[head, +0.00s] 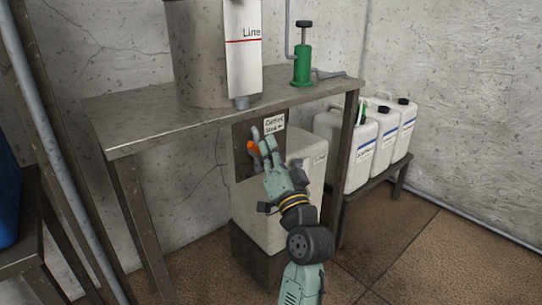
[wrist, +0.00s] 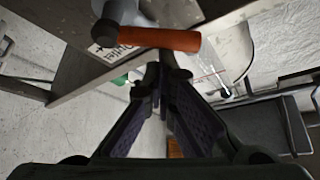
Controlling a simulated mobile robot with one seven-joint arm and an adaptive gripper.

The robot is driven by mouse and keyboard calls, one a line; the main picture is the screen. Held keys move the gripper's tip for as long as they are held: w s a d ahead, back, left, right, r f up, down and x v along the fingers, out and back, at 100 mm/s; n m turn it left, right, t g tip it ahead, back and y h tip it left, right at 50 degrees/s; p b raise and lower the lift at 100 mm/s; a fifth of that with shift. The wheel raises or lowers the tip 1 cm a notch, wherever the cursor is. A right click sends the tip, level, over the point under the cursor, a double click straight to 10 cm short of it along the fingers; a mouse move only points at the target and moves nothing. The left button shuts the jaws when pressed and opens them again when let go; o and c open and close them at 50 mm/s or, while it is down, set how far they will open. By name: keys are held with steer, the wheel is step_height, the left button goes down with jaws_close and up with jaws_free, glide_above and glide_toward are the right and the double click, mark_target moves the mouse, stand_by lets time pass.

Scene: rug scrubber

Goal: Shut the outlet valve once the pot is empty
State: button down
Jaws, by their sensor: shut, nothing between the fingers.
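The metal pot (head: 195,60) stands on the bench; its inside is not visible, so its level cannot be told. I cannot tell whether the fingertips touch the handle. My arm and gripper partly hide the area below the valve.
The metal bench (head: 135,122) has legs on both sides of my arm. A white container (head: 260,215) stands under it on a dark block. A green hand pump (head: 302,66) is on the bench. White jugs (head: 358,150) stand on a low rack at right. The floor at front right is clear.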

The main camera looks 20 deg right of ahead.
mark_target(256, 150)
steer(key=n+y+b, duration=0.2)
steer(key=n+b, duration=0.1)
steer(key=b, duration=0.2)
steer(key=a+f+n+y+b, duration=0.1)
steer(key=n+y+b, duration=0.1)
steer(key=n+b, duration=0.1)
steer(key=a+f+n+y+b, duration=0.1)
steer(key=n+y+b, duration=0.1)
steer(key=b, duration=0.4)
steer(key=shift+s+f+n+b, duration=0.2)
steer(key=shift+s+n+b, duration=0.1)
steer(key=shift+n, duration=0.4)
steer(key=shift+a+n+y, duration=0.1)
steer(key=shift+n+y, duration=0.2)
steer(key=shift+r, duration=0.15)
